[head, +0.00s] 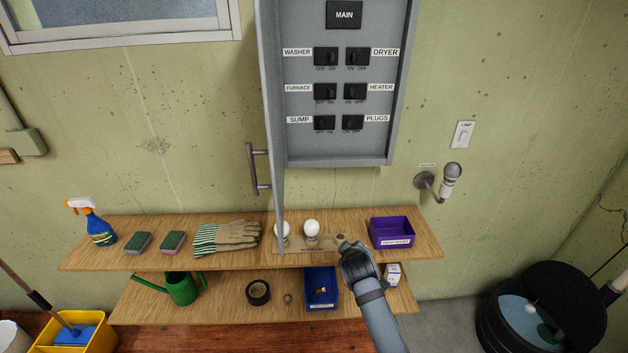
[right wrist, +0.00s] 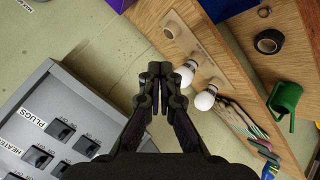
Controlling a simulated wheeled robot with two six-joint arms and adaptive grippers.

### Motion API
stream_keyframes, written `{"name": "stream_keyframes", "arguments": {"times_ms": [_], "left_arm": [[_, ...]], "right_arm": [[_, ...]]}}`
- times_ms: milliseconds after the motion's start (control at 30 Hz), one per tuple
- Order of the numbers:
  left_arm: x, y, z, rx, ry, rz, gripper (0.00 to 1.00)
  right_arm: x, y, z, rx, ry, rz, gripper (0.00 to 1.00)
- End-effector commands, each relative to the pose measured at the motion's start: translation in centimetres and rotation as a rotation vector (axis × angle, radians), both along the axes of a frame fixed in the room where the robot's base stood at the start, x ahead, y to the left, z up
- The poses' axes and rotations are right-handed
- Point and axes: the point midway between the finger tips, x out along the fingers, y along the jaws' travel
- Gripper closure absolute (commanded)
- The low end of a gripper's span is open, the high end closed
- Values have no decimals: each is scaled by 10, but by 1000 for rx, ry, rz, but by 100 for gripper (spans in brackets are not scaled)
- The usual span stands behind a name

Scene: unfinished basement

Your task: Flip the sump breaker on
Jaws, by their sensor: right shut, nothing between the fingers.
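The grey breaker panel (head: 338,155) hangs on the wall with its door (head: 270,100) swung open. The sump breaker (head: 324,122) is the bottom one of the left column, beside its SUMP label (head: 299,119). Its lever position is too small to tell. My right gripper (head: 341,239) is shut and empty, below the panel and in front of the upper shelf. In the right wrist view the gripper (right wrist: 157,95) points past the panel (right wrist: 75,95), and the sump breaker (right wrist: 87,145) shows left of it. My left gripper is out of view.
The open door and its handle (head: 258,170) stick out left of the breakers. The upper shelf (head: 350,255) holds bulbs (head: 311,230), gloves (head: 228,236) and a purple bin (head: 391,233). A wall lamp (head: 448,180) is at right. The wall between panel and shelf is mostly clear.

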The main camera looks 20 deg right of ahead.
Motion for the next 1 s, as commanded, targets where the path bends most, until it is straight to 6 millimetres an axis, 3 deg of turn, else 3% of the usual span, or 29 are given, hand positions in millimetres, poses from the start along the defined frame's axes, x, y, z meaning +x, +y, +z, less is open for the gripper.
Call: {"name": "stream_keyframes", "arguments": {"times_ms": [33,200,300,433,600,1000], "left_arm": [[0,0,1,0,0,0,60],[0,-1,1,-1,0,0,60],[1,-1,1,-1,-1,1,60],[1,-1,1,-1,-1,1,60],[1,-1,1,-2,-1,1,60],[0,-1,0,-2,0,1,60]], "right_arm": [[38,-1,30,-90,-62,37,100],[141,7,127,-444,-211,173,100],[180,19,179,-624,-269,235,100],[209,34,225,-782,-314,285,100],[220,43,246,-860,-333,309,100],[220,43,246,-859,-334,308,100]]}}
